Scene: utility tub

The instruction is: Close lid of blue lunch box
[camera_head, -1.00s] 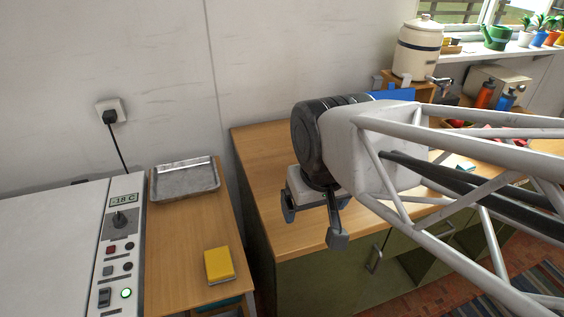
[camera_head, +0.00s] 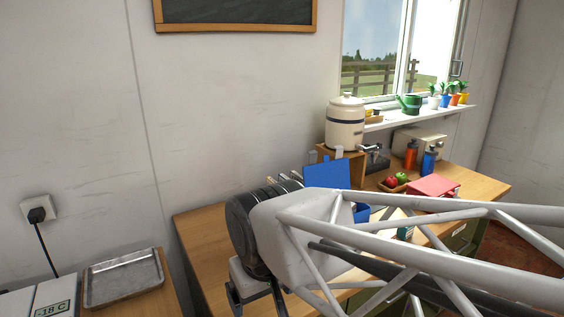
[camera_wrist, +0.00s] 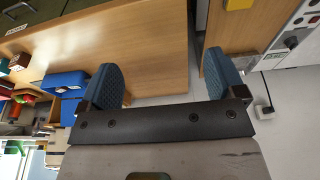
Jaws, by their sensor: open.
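The blue lunch box shows in the head view with its blue lid (camera_head: 327,175) standing up, open. A small part of its body (camera_head: 361,212) shows beside my arm, which hides much of the rest. Blue surfaces of the box (camera_wrist: 65,82) also appear at the left of the wrist view. My gripper (camera_head: 257,300) is at the lower middle of the head view, over the left part of the wooden counter and apart from the lunch box. In the wrist view my gripper (camera_wrist: 165,82) has its two blue-padded fingers wide apart with nothing between them.
The wooden counter (camera_head: 195,225) also bears a bowl with red and green fruit (camera_head: 394,183), a red box (camera_head: 433,187), and red and blue bottles (camera_head: 428,162). A cream crock (camera_head: 345,122) stands on a wooden stand behind. A metal tray (camera_head: 122,278) lies at lower left.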

